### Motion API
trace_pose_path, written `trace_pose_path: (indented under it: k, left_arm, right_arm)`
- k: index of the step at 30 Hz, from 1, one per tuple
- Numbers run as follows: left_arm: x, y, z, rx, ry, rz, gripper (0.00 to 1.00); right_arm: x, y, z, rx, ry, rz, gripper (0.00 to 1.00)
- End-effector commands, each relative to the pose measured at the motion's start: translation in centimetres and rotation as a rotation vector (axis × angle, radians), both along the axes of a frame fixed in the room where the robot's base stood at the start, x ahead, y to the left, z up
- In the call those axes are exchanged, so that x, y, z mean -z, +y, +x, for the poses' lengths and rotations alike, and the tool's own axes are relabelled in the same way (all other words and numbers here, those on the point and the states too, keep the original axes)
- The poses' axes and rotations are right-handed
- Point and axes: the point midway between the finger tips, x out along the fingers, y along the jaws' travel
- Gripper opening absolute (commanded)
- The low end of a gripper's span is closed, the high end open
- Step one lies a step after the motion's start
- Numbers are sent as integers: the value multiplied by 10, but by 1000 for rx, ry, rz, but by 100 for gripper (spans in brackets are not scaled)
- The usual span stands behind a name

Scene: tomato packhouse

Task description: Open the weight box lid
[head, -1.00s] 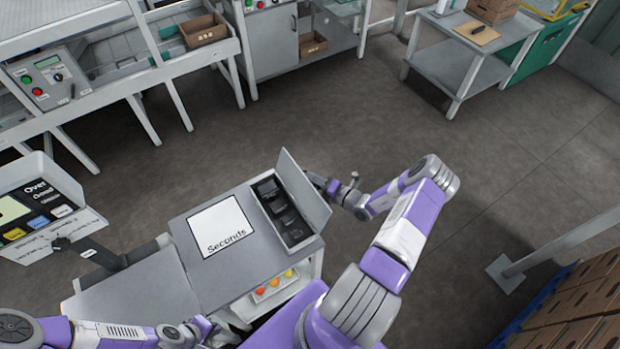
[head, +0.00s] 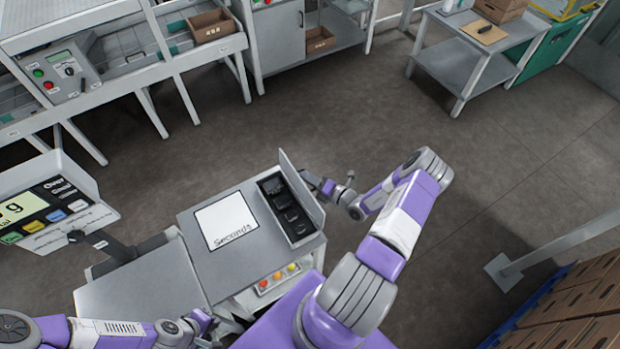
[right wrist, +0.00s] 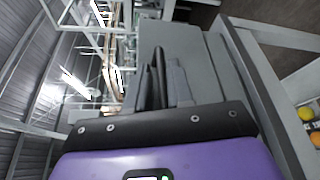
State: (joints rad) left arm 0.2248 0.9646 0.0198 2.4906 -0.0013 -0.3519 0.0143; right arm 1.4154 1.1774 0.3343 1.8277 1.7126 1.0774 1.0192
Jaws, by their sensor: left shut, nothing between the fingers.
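The weight box (head: 300,237) is set in the right side of the grey bench top, with dark compartments showing. Its grey lid (head: 303,190) stands up steeply along the box's right edge, so the box is uncovered. My right gripper (head: 318,183) is on the outer, right side of the lid, close behind it. The lid partly hides it, and I cannot tell whether they touch. In the right wrist view its dark fingers (right wrist: 160,78) look close together beside a grey surface. My left gripper (head: 210,328) is low at the bench's front, shut and empty, apart from the box.
A white pad marked "Seconds" (head: 226,221) lies left of the box. A scale display (head: 45,208) stands at the left. Coloured buttons (head: 278,279) are on the bench front. Stacked cartons (head: 570,310) stand at the lower right. Floor beyond the bench is clear.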

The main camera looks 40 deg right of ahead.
Motion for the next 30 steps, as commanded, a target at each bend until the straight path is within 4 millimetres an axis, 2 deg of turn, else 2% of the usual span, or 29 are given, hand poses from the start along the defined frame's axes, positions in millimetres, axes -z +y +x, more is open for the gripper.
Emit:
trace_pose_path:
  k: [5, 15, 19, 30]
  left_arm:
    - [0, 0, 0, 0, 0, 0, 0]
    - [0, 0, 0, 0, 0, 0, 0]
    - [1, 0, 0, 0, 0, 0, 0]
    - [0, 0, 0, 0, 0, 0, 0]
  right_arm:
    - [-1, -2, -14, 1, 2, 0, 21]
    - [-8, -10, -66, 1, 0, -1, 21]
    - [-9, -10, -74, 1, 0, 0, 21]
    - [-10, -11, -77, 1, 1, 1, 21]
